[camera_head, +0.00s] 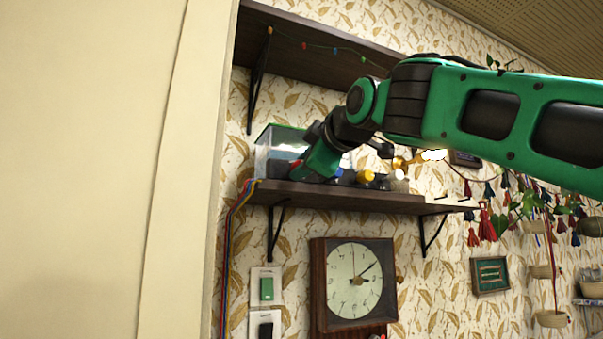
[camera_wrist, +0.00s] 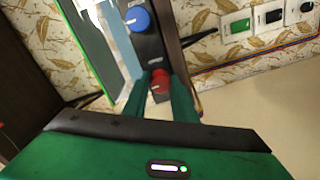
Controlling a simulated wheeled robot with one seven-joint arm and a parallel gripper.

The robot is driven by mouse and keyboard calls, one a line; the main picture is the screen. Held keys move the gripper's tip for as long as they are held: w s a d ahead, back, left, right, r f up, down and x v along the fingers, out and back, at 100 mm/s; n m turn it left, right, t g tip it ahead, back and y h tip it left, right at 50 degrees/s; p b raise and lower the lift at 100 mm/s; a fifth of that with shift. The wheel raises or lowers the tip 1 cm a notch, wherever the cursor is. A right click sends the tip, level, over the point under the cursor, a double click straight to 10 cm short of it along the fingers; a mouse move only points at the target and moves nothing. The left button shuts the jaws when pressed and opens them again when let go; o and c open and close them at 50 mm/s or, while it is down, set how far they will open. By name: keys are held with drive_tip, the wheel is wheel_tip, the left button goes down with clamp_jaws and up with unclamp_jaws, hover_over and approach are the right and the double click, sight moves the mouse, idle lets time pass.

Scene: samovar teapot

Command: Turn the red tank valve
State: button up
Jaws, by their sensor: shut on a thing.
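The red tank valve (camera_wrist: 160,78) is a round red knob with a pale pointer mark, seen in the wrist view on a dark strip. My gripper (camera_wrist: 159,96) is shut on it, with one green finger on each side. A blue valve (camera_wrist: 137,18) sits farther along the same strip. In the head view, my gripper (camera_head: 304,172) is at the left part of the wall shelf, in front of the clear tank (camera_head: 272,150).
The dark wooden shelf (camera_head: 400,204) lies under the tank and valves, with an upper shelf (camera_head: 300,38) above. A square clock (camera_head: 354,283) and a green wall switch (camera_head: 266,289) are below. Coloured cables (camera_head: 235,230) run down at the shelf's left end.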

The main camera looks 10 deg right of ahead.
drive_tip(key=o, duration=1)
drive_tip(key=shift+f, duration=0.2)
drive_tip(key=shift+o, duration=0.2)
drive_tip(key=shift+r, duration=0.1)
drive_tip(key=v, duration=1)
drive_tip(key=shift+s, duration=0.3)
drive_tip(key=shift+d, duration=0.1)
